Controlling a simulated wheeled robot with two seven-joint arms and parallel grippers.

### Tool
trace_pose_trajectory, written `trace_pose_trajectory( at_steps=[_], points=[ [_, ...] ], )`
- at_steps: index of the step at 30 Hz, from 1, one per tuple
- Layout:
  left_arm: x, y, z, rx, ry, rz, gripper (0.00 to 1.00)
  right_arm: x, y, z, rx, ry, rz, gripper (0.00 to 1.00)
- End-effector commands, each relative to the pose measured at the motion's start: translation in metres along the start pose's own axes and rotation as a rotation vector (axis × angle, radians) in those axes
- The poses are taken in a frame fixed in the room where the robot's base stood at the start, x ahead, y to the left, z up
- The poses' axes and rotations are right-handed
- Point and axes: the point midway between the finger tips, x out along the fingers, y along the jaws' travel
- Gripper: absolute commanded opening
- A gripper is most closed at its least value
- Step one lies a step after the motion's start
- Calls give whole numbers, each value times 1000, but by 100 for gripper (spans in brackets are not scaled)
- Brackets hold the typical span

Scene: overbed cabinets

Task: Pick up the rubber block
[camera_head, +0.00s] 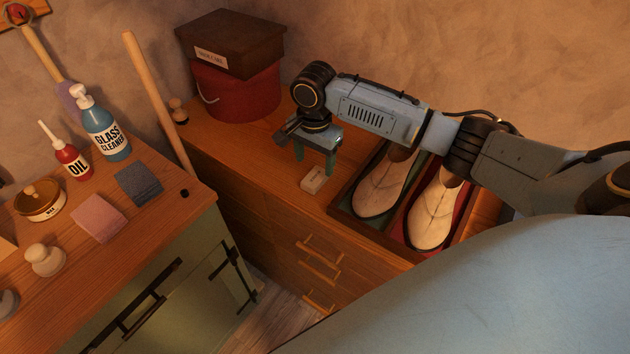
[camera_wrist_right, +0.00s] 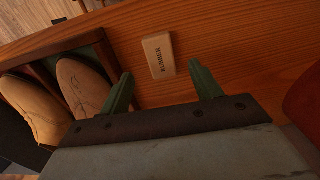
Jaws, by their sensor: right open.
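The rubber block (camera_head: 314,183) is a small pale tan block lying flat on the wooden cabinet top. In the right wrist view the block (camera_wrist_right: 158,56) shows dark lettering reading RUBBER. My right gripper (camera_head: 314,166) is open and points down just behind the block in the head view. In the right wrist view its two green fingers (camera_wrist_right: 160,88) are spread apart. The block lies beyond the gap between the fingertips, and nothing is held. My left gripper is not in view.
A tray (camera_head: 334,208) with a pair of tan shoes (camera_head: 382,188) stands close right of the block. A red bucket (camera_head: 236,92) with a brown box (camera_head: 230,42) on top stands behind left. A wooden stick (camera_head: 157,100) leans between the cabinets.

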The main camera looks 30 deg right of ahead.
Motion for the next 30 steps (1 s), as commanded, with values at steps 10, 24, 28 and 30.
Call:
trace_pose_trajectory(
  at_steps=[10, 24, 28, 30],
  points=[
    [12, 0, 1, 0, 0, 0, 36, 42, 0, -3, 0, 1, 1, 64],
    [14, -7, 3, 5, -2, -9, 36, 54, 0, -3, -2, 2, -2, 52],
    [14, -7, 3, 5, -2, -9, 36, 54, 0, -3, -2, 1, -2, 35],
    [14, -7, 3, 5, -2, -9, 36, 54, 0, -3, -2, 1, -2, 26]
  ],
)
